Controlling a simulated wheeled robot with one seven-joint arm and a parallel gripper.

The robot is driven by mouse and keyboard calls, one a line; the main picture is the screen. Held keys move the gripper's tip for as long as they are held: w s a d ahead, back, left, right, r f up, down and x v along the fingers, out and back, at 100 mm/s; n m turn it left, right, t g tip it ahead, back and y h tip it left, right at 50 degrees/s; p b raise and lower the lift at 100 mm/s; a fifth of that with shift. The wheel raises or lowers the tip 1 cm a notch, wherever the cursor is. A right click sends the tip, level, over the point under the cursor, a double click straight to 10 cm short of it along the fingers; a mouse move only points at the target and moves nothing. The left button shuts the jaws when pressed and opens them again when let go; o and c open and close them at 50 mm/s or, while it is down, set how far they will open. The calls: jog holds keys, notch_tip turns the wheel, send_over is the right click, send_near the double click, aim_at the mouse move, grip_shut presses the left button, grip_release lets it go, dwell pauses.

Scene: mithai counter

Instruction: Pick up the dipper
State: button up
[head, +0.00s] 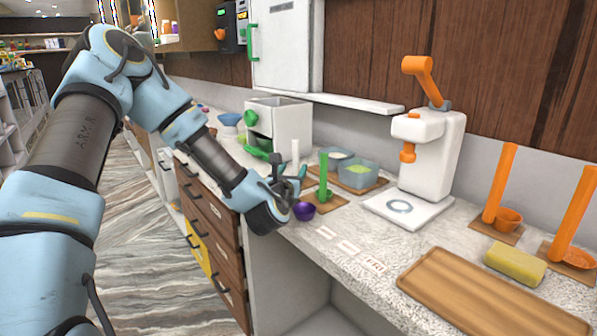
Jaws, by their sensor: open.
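Several upright-handled tools on the counter look like dippers; I cannot tell which one is meant. Two orange-handled ones stand at the right, one with a round cup (508,219) and one with a flatter, perforated-looking head (578,258). A green-handled tool (323,176) stands upright on a small wooden board (326,202) near the middle. A purple cup (304,211) sits at the counter's front edge beside it. My gripper (291,183) is open beside the green handle and above the purple cup. It partly hides what lies behind it, and I see nothing held in it.
A white press-like machine (432,155) with an orange lever stands behind. A wooden tray (490,295) and a yellow block (515,264) lie at front right. A white box machine (279,122) stands further left.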

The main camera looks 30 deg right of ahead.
aim_at(298, 157)
jog(key=x, duration=0.2)
jog(key=shift+w+d, duration=0.25)
jog(key=p+x, duration=0.3)
jog(key=x, duration=0.1)
jog(key=shift+w+r, duration=0.1)
jog(key=shift+r, duration=0.3)
jog(key=shift+w+d+f, duration=0.1)
jog(key=shift+w+d, duration=0.2)
jog(key=shift+w, duration=0.1)
grip_shut()
